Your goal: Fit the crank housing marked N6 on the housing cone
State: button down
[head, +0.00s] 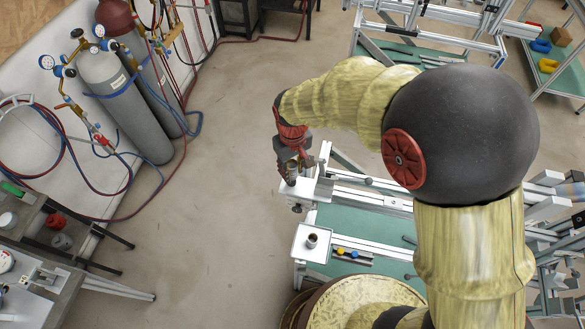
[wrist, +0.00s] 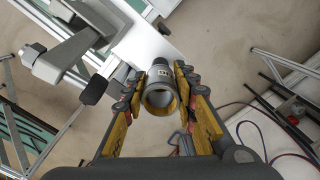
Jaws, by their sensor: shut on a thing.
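My gripper (head: 292,160) is shut on a grey, hollow cylindrical housing (head: 291,173) over the upper white plate (head: 316,190) in the head view. In the wrist view the housing (wrist: 160,98) sits between the two yellow-lined fingers (wrist: 158,76), its open, brownish-rimmed end facing the camera. A small pale label shows on its inner wall, too small to read. A darker round part (wrist: 160,63) shows at its far end, by the white plate (wrist: 147,42). I cannot tell whether this is the cone or part of the housing, nor whether they touch.
A lower white plate (head: 303,254) carries a short dark round piece (head: 311,241). A grey clamp (wrist: 68,55) stands left of the housing in the wrist view. Open floor (head: 225,170) lies to the left.

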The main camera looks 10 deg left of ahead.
jog(key=shift+f+b, duration=1.25)
jog(key=shift+f, duration=0.7)
jog(key=shift+r, duration=0.15)
dwell(0.3)
jog(key=shift+r+p, duration=0.4)
jog(key=shift+r, duration=0.1)
jog(key=shift+r, duration=0.2)
jog(key=shift+r+p, duration=0.35)
jog(key=shift+r+p, duration=0.65)
jog(key=shift+r, duration=0.5)
jog(key=shift+f+b, duration=1.5)
jog(key=shift+f, duration=0.85)
jog(key=c, duration=1.3)
grip_release()
jog(key=shift+c, duration=0.2)
